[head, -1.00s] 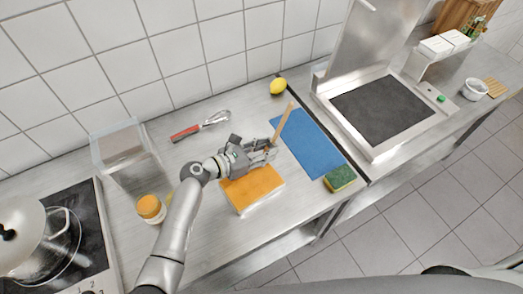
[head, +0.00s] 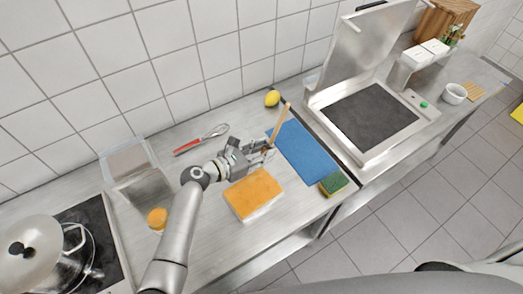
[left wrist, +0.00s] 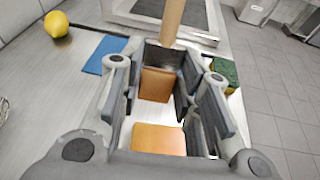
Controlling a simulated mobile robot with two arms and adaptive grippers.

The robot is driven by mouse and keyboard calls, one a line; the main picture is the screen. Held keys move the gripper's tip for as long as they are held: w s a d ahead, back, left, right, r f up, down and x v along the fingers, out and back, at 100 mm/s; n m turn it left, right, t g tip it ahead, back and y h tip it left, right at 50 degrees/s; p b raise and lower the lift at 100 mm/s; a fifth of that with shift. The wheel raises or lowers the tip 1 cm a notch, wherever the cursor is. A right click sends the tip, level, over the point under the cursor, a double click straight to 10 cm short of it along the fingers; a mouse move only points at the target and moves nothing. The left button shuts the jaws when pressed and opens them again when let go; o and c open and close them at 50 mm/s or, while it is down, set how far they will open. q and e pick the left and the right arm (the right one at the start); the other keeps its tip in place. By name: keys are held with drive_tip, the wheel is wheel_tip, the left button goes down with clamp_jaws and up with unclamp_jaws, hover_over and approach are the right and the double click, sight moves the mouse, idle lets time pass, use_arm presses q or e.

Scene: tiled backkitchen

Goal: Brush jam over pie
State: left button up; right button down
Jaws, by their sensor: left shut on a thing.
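My left gripper (head: 266,150) is shut on a brush with a pale wooden handle (head: 281,122). In the left wrist view the brush's brown head (left wrist: 157,84) hangs between the fingers of my left gripper (left wrist: 163,95). The pie is an orange-topped rectangular block (head: 254,192) with a pale side, lying on the steel counter in front of the gripper. It also shows below the brush head in the left wrist view (left wrist: 158,139). I cannot tell whether the bristles touch it. The orange-topped jam jar (head: 157,217) stands left of the pie, partly behind my arm. My right gripper is out of view.
A blue cloth (head: 309,150) and a green-yellow sponge (head: 334,184) lie right of the pie. A whisk (head: 202,139) and a lemon (head: 272,98) lie behind. A clear container (head: 135,170) and a pot (head: 45,258) on the hob stand left. A lidded grill (head: 372,123) stands right.

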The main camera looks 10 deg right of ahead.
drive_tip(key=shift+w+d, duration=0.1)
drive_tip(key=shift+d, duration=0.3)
